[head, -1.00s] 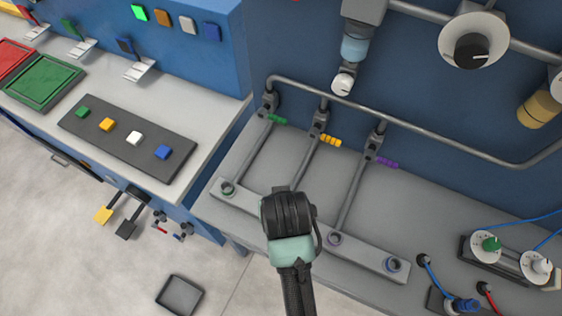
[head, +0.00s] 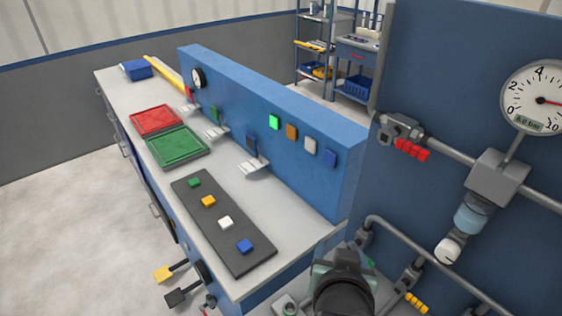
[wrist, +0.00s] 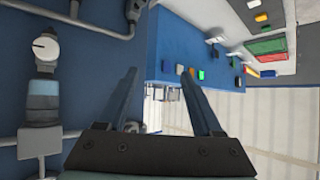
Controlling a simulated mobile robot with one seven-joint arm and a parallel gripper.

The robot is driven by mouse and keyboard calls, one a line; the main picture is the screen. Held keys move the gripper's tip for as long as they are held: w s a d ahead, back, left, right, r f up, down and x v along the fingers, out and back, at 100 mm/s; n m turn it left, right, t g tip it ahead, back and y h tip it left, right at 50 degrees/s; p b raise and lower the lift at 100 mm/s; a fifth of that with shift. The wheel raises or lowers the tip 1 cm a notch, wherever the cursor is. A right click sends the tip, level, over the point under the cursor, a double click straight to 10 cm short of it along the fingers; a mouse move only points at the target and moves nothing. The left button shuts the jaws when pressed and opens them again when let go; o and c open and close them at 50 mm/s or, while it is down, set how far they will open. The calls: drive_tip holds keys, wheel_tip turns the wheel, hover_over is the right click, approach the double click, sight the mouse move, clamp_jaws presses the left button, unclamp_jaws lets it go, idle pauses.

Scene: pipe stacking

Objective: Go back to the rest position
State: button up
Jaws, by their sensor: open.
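My gripper (wrist: 162,103) shows in the wrist view with its two dark fingers spread apart and nothing between them. Beyond the fingers are the blue panel's end and the far wall. In the head view my wrist (head: 343,285) is at the bottom edge, in front of the pipe bench. The fingers are hidden there.
A workbench (head: 215,165) with a blue back panel (head: 345,170) stands left. It carries red (head: 156,120) and green (head: 177,147) trays and a dark button board (head: 222,225). Pipes, a valve with red handle (head: 411,150) and a gauge (head: 538,97) are at right. Floor at left is clear.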

drive_tip(key=w+a+r+n+t, duration=0.1)
drive_tip(key=w+a+r+t, duration=0.2)
drive_tip(key=r, duration=1)
drive_tip(key=a+r+n+t, duration=0.15)
drive_tip(key=r+t, duration=0.45)
drive_tip(key=r, duration=0.8)
drive_tip(key=s+a+r+t+y, duration=0.1)
drive_tip(key=s+a+r+t, duration=0.1)
drive_tip(key=s+r, duration=0.3)
drive_tip(key=s+a+r+t+y, duration=0.1)
drive_tip(key=s+a+r+t, duration=0.2)
drive_tip(key=r, duration=1)
drive_tip(key=s+t, duration=0.2)
drive_tip(key=shift+a+r+t, duration=0.2)
drive_tip(key=shift+r+t, duration=0.1)
drive_tip(key=shift+n, duration=0.25)
